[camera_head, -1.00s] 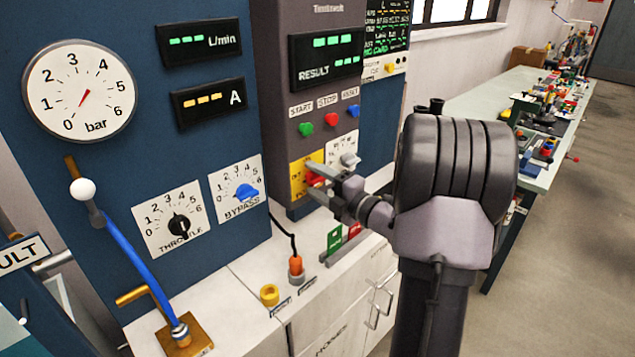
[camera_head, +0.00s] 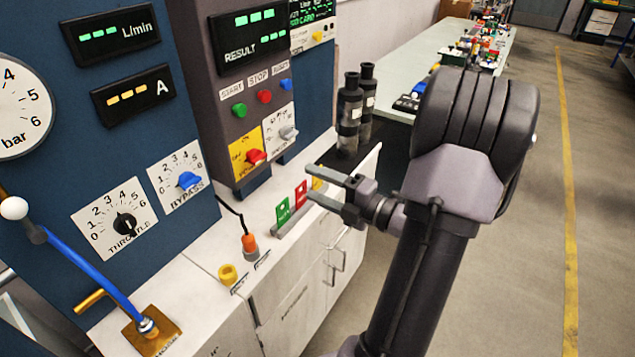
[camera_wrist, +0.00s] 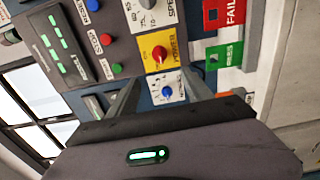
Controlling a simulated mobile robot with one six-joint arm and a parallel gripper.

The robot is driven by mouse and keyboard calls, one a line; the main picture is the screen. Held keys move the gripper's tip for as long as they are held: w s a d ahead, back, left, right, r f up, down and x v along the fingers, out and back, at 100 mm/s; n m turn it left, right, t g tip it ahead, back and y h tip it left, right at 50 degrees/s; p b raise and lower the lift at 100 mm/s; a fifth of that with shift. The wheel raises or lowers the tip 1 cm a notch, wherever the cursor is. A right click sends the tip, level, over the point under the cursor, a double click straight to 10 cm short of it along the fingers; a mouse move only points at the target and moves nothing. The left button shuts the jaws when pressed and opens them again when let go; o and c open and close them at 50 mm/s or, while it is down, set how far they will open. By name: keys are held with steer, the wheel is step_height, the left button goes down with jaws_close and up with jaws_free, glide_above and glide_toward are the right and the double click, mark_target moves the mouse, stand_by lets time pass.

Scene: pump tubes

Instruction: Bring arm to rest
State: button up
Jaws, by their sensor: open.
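My gripper (camera_head: 331,189) is open and empty in the head view. It hangs in the air in front of the test bench (camera_head: 213,258), above the counter's front edge by the red and green tags. Its two fingers point left toward the panel. In the wrist view the fingers reach up past the dark gripper body, toward the panel with the red power knob (camera_wrist: 159,54) on its yellow plate. Nothing is between the fingers. My arm stands bent to the right of the bench.
Green (camera_head: 283,214) and red (camera_head: 301,195) tags stand on the counter near my gripper. Two dark cylinders (camera_head: 349,115) stand behind it. A blue-handled lever (camera_head: 95,275) is at lower left. A long cluttered table (camera_head: 403,56) runs behind. Open floor (camera_head: 534,240) lies to the right.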

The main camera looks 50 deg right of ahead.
steer(key=w+r+m+g+h, duration=0.3)
steer(key=w+r+m+h, duration=0.25)
steer(key=w, duration=0.35)
steer(key=w+a+r+m+g+h, duration=0.1)
steer(key=a+r+m+g+h, duration=0.15)
steer(key=a+m, duration=0.55)
steer(key=s+a+f+m+g+y, duration=0.1)
steer(key=s+a+m+g+y, duration=0.1)
steer(key=s+a, duration=0.3)
steer(key=s+a+f+m+g+y, duration=0.1)
steer(key=s+a, duration=0.5)
steer(key=a, duration=0.7)
steer(key=s+a+f+m+g+y, duration=0.1)
steer(key=s+a+m+g+y, duration=0.2)
steer(key=a, duration=0.6)
steer(key=s+m+y, duration=0.2)
steer(key=s+m, duration=0.1)
steer(key=m, duration=0.1)
steer(key=shift+s+a+f+g, duration=0.15)
steer(key=shift+s+a+g, duration=0.05)
steer(key=shift+a+g, duration=0.15)
